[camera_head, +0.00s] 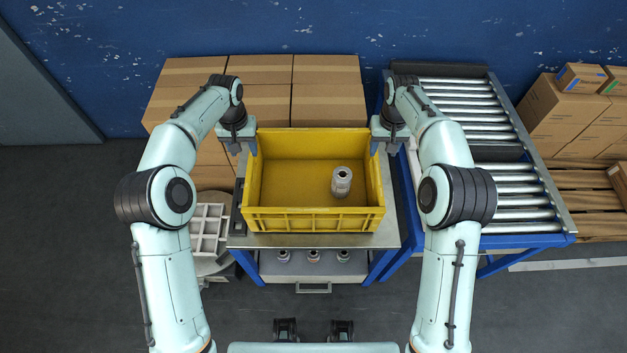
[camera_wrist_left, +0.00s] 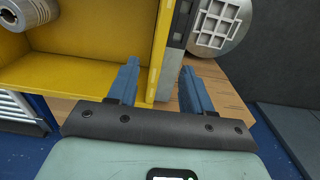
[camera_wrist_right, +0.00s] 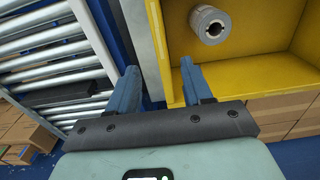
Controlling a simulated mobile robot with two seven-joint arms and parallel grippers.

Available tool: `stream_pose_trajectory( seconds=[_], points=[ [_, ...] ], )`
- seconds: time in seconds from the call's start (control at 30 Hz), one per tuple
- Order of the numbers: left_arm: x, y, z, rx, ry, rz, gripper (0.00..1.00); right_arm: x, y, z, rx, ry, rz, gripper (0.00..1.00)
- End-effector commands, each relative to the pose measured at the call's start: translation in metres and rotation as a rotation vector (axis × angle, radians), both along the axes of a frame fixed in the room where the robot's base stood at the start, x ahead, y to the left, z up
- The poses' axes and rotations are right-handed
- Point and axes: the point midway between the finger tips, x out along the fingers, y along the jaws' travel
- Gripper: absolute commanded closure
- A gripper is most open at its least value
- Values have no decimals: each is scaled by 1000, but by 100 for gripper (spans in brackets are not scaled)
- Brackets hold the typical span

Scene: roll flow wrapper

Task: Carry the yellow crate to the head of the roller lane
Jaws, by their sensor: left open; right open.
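The yellow crate (camera_head: 314,222) stands on a blue-legged workbench (camera_head: 390,236), with one grey metal cylinder (camera_head: 341,182) inside, right of its middle. My left gripper (camera_head: 243,146) is at the crate's left wall; in the left wrist view its open fingers (camera_wrist_left: 158,88) straddle the wall's rim (camera_wrist_left: 160,60). My right gripper (camera_head: 384,146) is at the right wall; in the right wrist view its open fingers (camera_wrist_right: 160,85) lie either side of the rim (camera_wrist_right: 156,50). Whether the fingers touch the wall I cannot tell. The roller lane (camera_head: 495,150) stands to the right of the workbench.
Cardboard boxes (camera_head: 270,72) are stacked behind the crate, against the blue wall. More boxes (camera_head: 570,115) and a pallet (camera_head: 580,190) stand right of the lane. A divided white tray (camera_head: 208,228) sits left of the bench. Several small parts (camera_head: 313,256) lie on a lower shelf.

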Motion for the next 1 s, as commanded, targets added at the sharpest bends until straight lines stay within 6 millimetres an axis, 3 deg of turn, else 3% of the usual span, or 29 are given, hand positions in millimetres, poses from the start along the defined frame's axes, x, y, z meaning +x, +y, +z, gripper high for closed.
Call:
stream_pose_trajectory(
  seconds=[0.23,0.7,1.0],
  points=[
    [0,0,-17,1,3,0,50,0,0,-16,0,2,0,50],
    [0,0,-105,0,3,0,50,0,0,-104,-1,2,1,50],
    [0,0,-132,0,0,0,50,0,0,-132,0,0,0,50]
  ],
)
